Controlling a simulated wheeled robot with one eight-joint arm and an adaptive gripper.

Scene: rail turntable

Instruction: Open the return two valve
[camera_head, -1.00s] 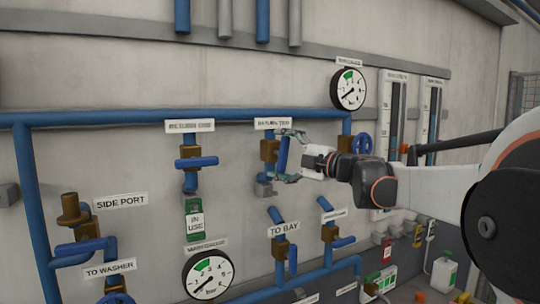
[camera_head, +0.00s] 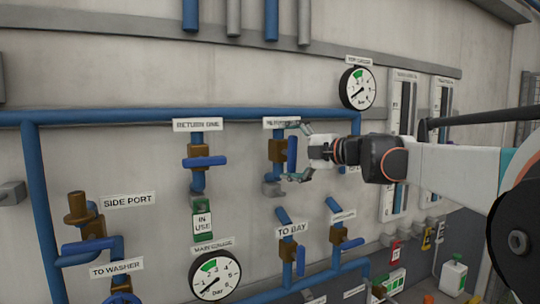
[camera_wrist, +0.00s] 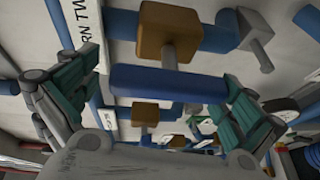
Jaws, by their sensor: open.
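The return two valve has a brown body (camera_head: 277,150) on a short vertical blue pipe under a partly hidden label (camera_head: 278,123). Its blue handle (camera_head: 292,152) stands upright, in line with that pipe. In the wrist view the brown body (camera_wrist: 170,31) and the handle (camera_wrist: 167,84) lie ahead of the palm, the handle parallel to its pipe. My gripper (camera_head: 293,152) is open in front of the valve, one finger near each end of the handle. In the wrist view the fingers (camera_wrist: 160,88) flank the handle; whether either touches it I cannot tell.
The return one valve (camera_head: 197,156) is to the left, its handle crosswise, with a green IN USE tag (camera_head: 203,221) below. The to-bay valve (camera_head: 287,250) and another valve (camera_head: 337,236) are below. A gauge (camera_head: 357,88) hangs above right. A blue pipe (camera_head: 100,116) runs along the wall.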

